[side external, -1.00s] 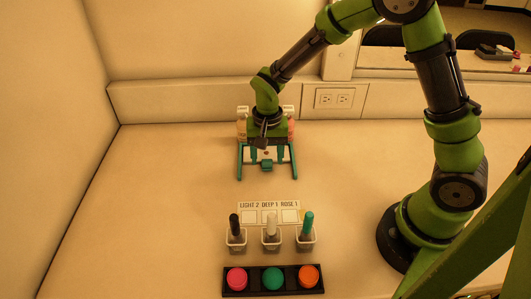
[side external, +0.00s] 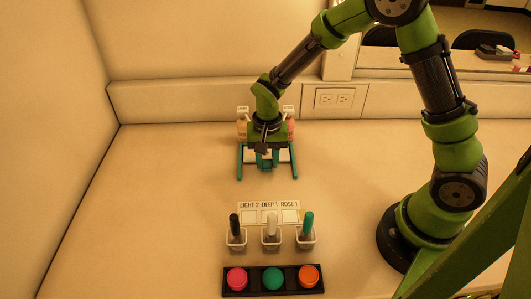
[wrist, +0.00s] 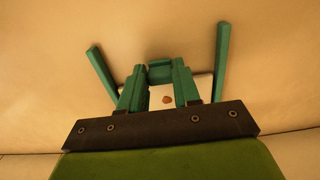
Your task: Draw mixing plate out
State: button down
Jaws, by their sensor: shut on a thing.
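The mixing plate (wrist: 163,98) is white with a brown dab, and shows in the wrist view between my fingers. A teal block, which looks like its grip tab (wrist: 160,73), is at its front end. My gripper (wrist: 159,80) has its teal fingers shut on this tab, one on each side; it also shows in the side view (side external: 266,160). Teal rails stand apart on the left (wrist: 103,78) and right (wrist: 222,62) of the plate. The back of the plate is hidden under my gripper.
Bottles (side external: 242,128) stand behind my gripper, partly hidden. In front lie a label card (side external: 268,205), three small cups (side external: 271,240) with upright tools, and a black tray (side external: 255,284) with pink, green and orange pots. The table between rails and card is clear.

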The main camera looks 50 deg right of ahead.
jog(key=s+a, duration=0.5)
jog(key=shift+d, duration=0.1)
jog(key=c, duration=0.8)
grip_release()
jog(key=shift+w, duration=0.1)
notch_tip(320, 180, up, 17)
